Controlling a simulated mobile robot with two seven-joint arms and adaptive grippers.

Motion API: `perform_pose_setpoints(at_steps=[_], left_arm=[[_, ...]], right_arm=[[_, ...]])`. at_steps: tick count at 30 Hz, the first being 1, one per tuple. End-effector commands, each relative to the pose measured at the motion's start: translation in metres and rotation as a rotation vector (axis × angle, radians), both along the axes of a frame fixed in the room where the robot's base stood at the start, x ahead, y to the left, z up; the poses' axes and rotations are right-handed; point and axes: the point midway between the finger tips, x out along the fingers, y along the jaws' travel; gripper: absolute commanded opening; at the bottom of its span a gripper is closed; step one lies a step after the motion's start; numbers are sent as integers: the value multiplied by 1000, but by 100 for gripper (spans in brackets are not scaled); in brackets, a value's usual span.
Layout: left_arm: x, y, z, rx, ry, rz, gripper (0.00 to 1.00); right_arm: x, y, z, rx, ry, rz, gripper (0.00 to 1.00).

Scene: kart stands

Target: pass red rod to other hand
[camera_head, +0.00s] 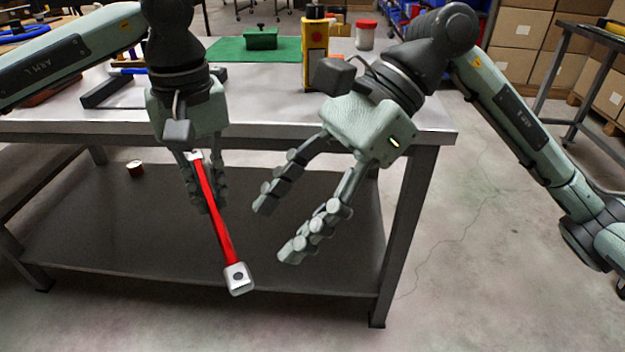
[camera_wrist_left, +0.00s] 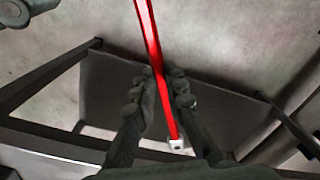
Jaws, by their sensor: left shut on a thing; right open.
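The red rod (camera_head: 217,217) has pale metal end blocks, one at each end. My left gripper (camera_head: 207,203) points down in front of the table and is shut on the rod near its upper end. The rod slants down to the right, its lower end block hanging free. In the left wrist view the rod (camera_wrist_left: 150,45) passes between the fingers of my left gripper (camera_wrist_left: 160,80), with one end block near the palm. My right gripper (camera_head: 279,232) is open and empty, to the right of the rod and apart from it, fingers pointing down and left.
The metal table (camera_head: 270,115) stands behind both grippers, with a lower shelf (camera_head: 310,215) under them. A yellow control box (camera_head: 316,55), a green mat (camera_head: 225,50) and a red-lidded jar (camera_head: 365,35) are on top.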

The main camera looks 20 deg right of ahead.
Motion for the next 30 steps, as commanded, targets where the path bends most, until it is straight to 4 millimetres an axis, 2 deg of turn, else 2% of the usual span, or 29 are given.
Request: perform_pose_setpoints(at_steps=[3, 9, 15, 23, 30], left_arm=[[0, 0, 0, -1, 0, 0, 0], [0, 0, 0, -1, -1, 0, 0], [0, 0, 0, -1, 0, 0, 0], [0, -1, 1, -3, -2, 1, 0], [1, -1, 1, -5, -3, 2, 0]], right_arm=[[-4, 16, -16, 2, 2, 4, 55], [-7, 35, -35, 3, 2, 1, 55], [-9, 43, -43, 2, 2, 0, 55], [-9, 43, -44, 1, 2, 1, 55], [-10, 43, -44, 0, 4, 2, 27]])
